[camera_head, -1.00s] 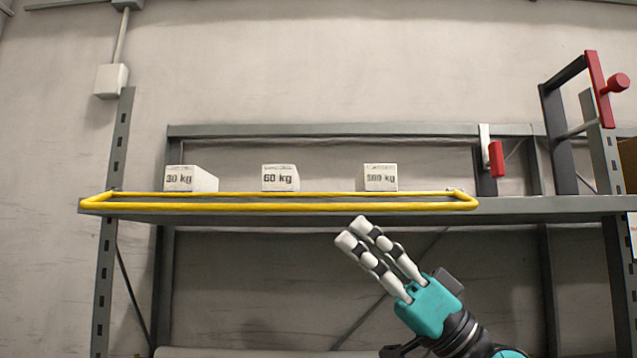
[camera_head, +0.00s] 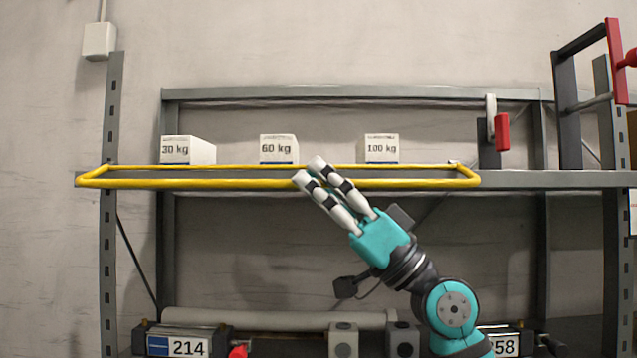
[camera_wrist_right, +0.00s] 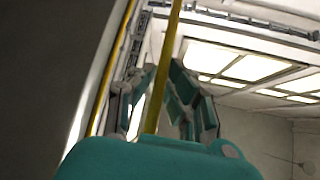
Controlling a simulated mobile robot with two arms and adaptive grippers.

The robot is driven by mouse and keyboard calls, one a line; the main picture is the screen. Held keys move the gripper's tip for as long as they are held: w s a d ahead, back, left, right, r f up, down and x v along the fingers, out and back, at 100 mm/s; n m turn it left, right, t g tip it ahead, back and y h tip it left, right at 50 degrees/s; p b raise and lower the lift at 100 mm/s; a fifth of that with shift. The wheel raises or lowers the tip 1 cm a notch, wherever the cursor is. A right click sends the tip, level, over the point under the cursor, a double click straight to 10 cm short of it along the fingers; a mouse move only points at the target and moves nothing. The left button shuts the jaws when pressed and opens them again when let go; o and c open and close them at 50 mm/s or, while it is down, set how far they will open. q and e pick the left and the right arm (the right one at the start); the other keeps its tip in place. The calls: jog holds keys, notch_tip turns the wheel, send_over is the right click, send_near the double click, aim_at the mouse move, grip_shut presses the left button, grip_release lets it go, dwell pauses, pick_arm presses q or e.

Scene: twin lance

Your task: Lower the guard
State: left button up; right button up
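The guard is a long yellow bar frame (camera_head: 230,183) that runs level along the front of the shelf in the head view. My right gripper (camera_head: 309,170) reaches up from below, with its pale fingertips overlapping the guard's front bar near the middle. In the right wrist view, the yellow bar (camera_wrist_right: 170,40) runs between the fingers of my right gripper (camera_wrist_right: 163,75), with a second yellow bar further left. The fingers stand apart with gaps beside the bar, so the gripper looks open. Whether a finger touches the bar cannot be told. My left gripper is not in view.
White blocks marked 30 kg (camera_head: 187,150), 60 kg (camera_head: 279,150) and 100 kg (camera_head: 381,150) stand on the shelf behind the guard. A red-handled lever (camera_head: 501,131) and a dark frame (camera_head: 568,110) are at the right. Labelled units, including 214 (camera_head: 185,346), sit below.

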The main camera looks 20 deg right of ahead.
grip_shut()
jog(key=shift+s+r+b, duration=0.15)
jog(key=shift+r+b, duration=0.05)
jog(key=shift+r, duration=0.35)
jog(key=shift+s+r+b, duration=0.15)
jog(key=shift+r+b, duration=0.05)
jog(key=shift+r, duration=0.3)
jog(key=o, duration=0.6)
grip_release()
jog(key=shift+w, duration=0.1)
jog(key=shift+c, duration=0.2)
jog(key=v, duration=1.2)
